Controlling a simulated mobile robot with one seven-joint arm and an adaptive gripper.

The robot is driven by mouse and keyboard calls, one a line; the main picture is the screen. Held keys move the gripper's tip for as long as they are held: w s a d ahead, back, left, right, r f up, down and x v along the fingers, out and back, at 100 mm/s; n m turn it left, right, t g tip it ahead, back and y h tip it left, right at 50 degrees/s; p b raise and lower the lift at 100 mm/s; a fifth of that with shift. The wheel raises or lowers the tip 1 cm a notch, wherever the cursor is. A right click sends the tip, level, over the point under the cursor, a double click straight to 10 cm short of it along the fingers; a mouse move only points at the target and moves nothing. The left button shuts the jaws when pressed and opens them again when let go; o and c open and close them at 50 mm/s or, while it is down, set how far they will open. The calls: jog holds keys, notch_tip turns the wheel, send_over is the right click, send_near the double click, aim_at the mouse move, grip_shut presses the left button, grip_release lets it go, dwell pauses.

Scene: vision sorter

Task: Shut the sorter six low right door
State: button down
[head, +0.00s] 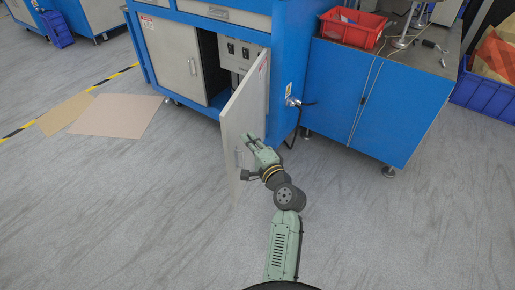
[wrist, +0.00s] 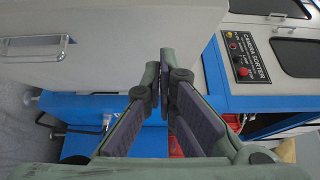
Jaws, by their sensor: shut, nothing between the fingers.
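The low right door (head: 246,105) of the blue sorter (head: 278,45) stands open, swung out from its hinge side at the right. Its light grey outer face shows, with a handle (head: 238,157) near the free edge. The door also shows as a large grey panel in the wrist view (wrist: 90,75), with its silver handle (wrist: 35,48) at the left. My gripper (head: 247,138) is shut and empty, on the outer-face side of the door. In the wrist view its fingertips (wrist: 158,62) are together near the panel's edge. I cannot tell whether they touch the door.
The low left door (head: 172,60) is shut. A grey box (head: 238,52) shows inside the open compartment. A blue cabinet (head: 365,100) with a red bin (head: 350,28) stands at the right. Cardboard sheets (head: 117,115) lie on the floor at left. The floor before the door is clear.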

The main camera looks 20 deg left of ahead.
aim_at(230, 127)
jog(key=shift+w+a+p, duration=0.2)
jog(key=shift+a+p, duration=0.35)
jog(key=shift+a, duration=1.5)
jog(key=shift+a, duration=0.1)
